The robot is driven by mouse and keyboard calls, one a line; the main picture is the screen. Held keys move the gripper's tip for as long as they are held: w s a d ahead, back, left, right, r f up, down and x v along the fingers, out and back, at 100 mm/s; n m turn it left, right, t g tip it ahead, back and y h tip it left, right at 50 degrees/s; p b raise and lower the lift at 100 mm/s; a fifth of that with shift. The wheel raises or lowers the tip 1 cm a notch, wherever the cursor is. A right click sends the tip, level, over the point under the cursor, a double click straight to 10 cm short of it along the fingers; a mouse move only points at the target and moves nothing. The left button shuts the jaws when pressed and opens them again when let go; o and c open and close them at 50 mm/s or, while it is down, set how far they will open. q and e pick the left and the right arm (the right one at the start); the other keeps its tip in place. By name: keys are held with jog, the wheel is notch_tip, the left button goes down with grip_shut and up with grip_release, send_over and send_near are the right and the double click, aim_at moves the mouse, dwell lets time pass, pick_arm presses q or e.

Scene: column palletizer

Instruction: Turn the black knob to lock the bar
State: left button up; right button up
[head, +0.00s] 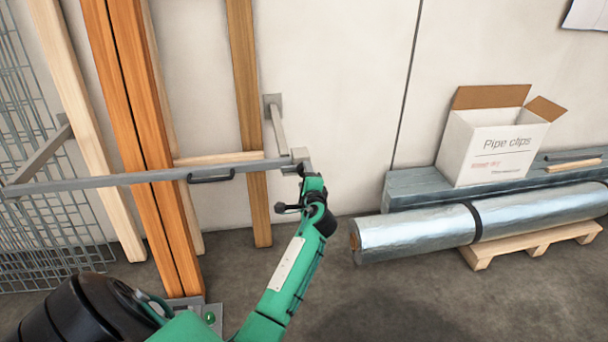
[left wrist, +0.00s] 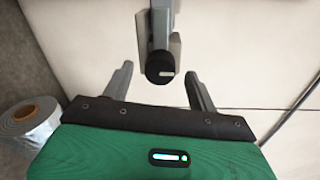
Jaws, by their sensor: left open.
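The grey metal bar (head: 120,180) runs across the timber posts, with a black pull handle (head: 211,176) on it. Its right end meets a bracket arm (head: 278,130) fixed to the wall. The round black knob (left wrist: 159,68) shows in the left wrist view on the bracket end, with a short pale mark lying roughly crosswise. My left gripper (left wrist: 159,76) is open, one finger on each side of the knob, with visible gaps; I cannot tell whether the tips reach past its face. In the head view my left gripper (head: 303,168) is at the bar's right end and hides the knob.
Orange and pale timbers (head: 133,110) stand behind the bar, beside a wire mesh (head: 35,170) at left. A silver roll (head: 420,236) lies on a wooden pallet (head: 535,238) at right. A Pipe clips box (head: 490,150) stands behind it. Floor right of my arm is clear.

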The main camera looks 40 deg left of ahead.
pick_arm(q)
jog(key=v, duration=1.1)
jog(key=shift+s+d+p, duration=0.2)
jog(key=shift+d+p, duration=0.1)
jog(key=shift+p, duration=0.15)
pick_arm(e)
jog(key=shift+s+d+r+g+h, duration=0.1)
jog(key=shift+s+d+g+h, duration=0.2)
jog(key=shift+d, duration=0.25)
jog(key=shift+s+d+g+h, duration=0.15)
jog(key=shift+d+g+h, duration=0.05)
jog(key=shift+d+g, duration=0.25)
